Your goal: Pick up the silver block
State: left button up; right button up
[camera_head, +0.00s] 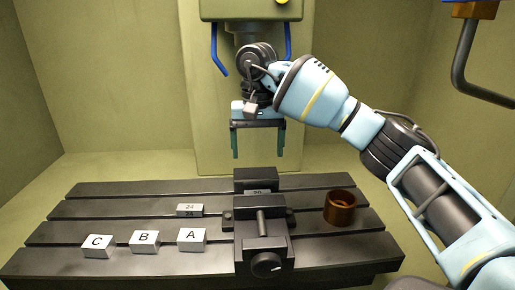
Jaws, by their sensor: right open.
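Several small silver-grey blocks with pale tops are in the head view. Blocks marked C (98,246), B (144,241) and A (191,239) stand in a row at the front left of the slotted table. A smaller block marked 24 (189,209) lies behind A. Another small piece, its top marked 20 (257,192), sits between the jaws of the dark vise (265,247). Which one is the silver block I cannot tell for sure. My right gripper (257,155) is open and empty, fingers pointing down, above and behind the vise. My left gripper is out of view.
The dark slotted table (130,200) fills the lower middle. A brown ring-shaped cup (340,207) stands right of the vise. A green machine column (215,120) rises close behind my right gripper, with a blue-handled head above. A bent grey bar (462,65) hangs at upper right.

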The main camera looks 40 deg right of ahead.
aim_at(97, 246)
jog(key=k+j, duration=0.8)
jog(key=k, duration=0.05)
